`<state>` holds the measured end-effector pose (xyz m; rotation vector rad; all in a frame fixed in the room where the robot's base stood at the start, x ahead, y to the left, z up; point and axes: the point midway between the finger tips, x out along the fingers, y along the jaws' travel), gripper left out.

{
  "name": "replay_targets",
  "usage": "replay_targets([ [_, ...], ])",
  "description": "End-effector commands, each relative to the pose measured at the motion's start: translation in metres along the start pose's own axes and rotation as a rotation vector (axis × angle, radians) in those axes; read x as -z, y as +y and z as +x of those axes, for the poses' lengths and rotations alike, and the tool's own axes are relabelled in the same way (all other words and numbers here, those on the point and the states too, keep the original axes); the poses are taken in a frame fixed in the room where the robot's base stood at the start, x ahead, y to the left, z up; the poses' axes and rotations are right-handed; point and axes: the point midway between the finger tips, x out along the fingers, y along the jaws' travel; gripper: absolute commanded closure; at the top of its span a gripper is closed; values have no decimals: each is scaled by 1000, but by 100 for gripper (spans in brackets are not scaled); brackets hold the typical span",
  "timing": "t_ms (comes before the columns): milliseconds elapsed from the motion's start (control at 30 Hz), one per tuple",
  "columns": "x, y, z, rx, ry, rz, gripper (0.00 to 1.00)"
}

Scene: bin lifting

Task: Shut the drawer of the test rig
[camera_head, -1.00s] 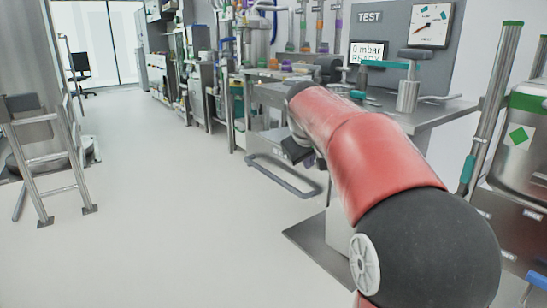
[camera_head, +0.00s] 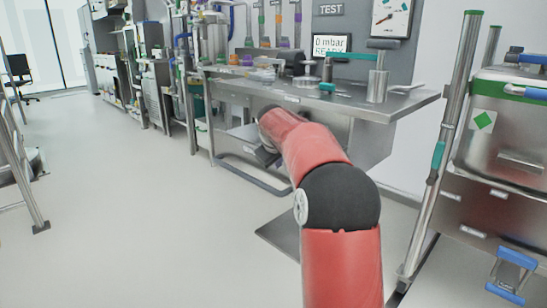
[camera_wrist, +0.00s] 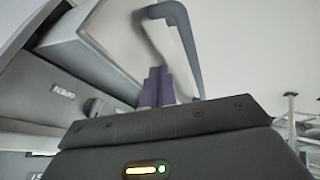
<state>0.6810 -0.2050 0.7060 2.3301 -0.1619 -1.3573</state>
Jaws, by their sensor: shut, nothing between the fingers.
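The test rig (camera_head: 320,101) is a steel bench with a grey "TEST" panel (camera_head: 350,23) behind it. Its drawer (camera_head: 241,133) stands out from under the bench top, partly hidden by my arm. The drawer's blue-grey loop handle (camera_head: 243,175) sticks out low in front; the handle also shows in the wrist view (camera_wrist: 187,45). My gripper (camera_wrist: 157,85) is shut and empty, with its purple fingers beside the handle and in front of the drawer (camera_wrist: 100,45). Whether they touch is unclear. In the head view my arm largely hides the gripper.
Pipes with coloured rings (camera_head: 278,25) and small parts stand at the back of the bench. A steel vessel (camera_head: 505,125) and a frame with a blue handle (camera_head: 513,270) are at right. A metal ladder (camera_head: 15,165) is at left. Open floor (camera_head: 140,190) lies between.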

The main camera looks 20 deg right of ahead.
Motion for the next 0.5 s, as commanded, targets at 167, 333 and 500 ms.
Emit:
replay_targets([
  [167,0,20,8,-1,0,3,100],
  [333,0,26,11,-1,0,2,100],
  [500,0,26,11,-1,0,2,100],
])
